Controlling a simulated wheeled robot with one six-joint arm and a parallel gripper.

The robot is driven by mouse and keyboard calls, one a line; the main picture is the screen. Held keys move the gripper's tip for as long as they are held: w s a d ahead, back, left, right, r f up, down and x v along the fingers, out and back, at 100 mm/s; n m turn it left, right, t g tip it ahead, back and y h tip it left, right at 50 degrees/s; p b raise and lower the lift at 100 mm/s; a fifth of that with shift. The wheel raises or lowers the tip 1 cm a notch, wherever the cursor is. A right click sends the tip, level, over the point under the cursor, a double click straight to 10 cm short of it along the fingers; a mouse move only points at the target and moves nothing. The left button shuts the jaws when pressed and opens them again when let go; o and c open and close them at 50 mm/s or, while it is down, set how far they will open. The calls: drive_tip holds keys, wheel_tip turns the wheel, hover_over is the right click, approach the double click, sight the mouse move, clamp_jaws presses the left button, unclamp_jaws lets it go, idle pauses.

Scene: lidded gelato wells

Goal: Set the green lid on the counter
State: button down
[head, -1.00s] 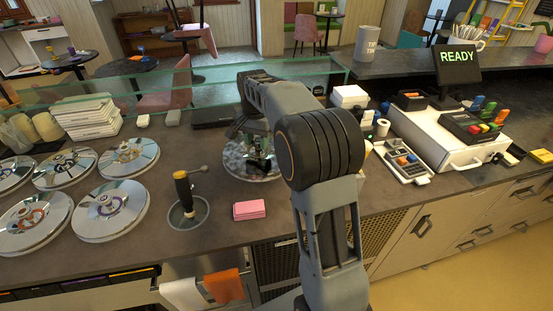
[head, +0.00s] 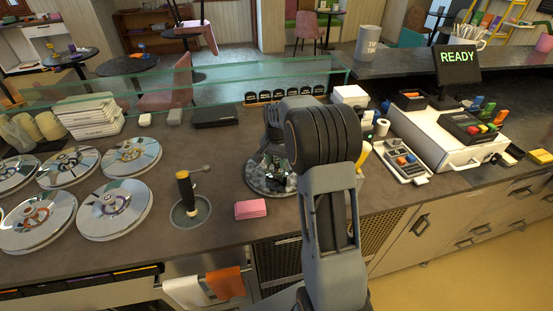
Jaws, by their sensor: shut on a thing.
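A round, shiny metal lid (head: 258,184) is under my gripper (head: 271,170), right of the scoop well on the counter (head: 165,255). My gripper points down and is shut on this lid near its middle. The gripper and my arm hide its handle and right part, so I cannot tell whether it carries green. I also cannot tell whether it touches the counter or hangs just above it. Several similar lids with coloured rings, such as one with a purple ring (head: 114,207), lie in rows at the left.
A black-handled scoop stands in a round well (head: 190,213). A pink block (head: 250,208) lies just in front of the lid. A glass guard (head: 150,90) runs along the back.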

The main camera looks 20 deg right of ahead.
sight(276, 161)
drive_tip(key=shift+f, duration=0.15)
drive_tip(key=c, duration=0.6)
unclamp_jaws()
wheel_tip(276, 161, up, 12)
drive_tip(key=b, duration=0.1)
drive_tip(key=s+a+r+n+t, duration=0.25)
drive_tip(key=s+a+n, duration=0.35)
drive_tip(key=s, duration=0.5)
drive_tip(key=shift+s+a+f+n+t, duration=0.35)
drive_tip(key=shift+s+a+f+n, duration=0.35)
drive_tip(key=shift+s, duration=1.25)
drive_tip(key=shift+s+a+f+n+t, duration=0.35)
drive_tip(key=shift+s+a+f+n, duration=0.35)
drive_tip(key=shift+s, duration=1.25)
drive_tip(key=shift+s+a+f+n+t, duration=0.5)
drive_tip(key=shift+s+a, duration=0.35)
drive_tip(key=shift+s, duration=1.1)
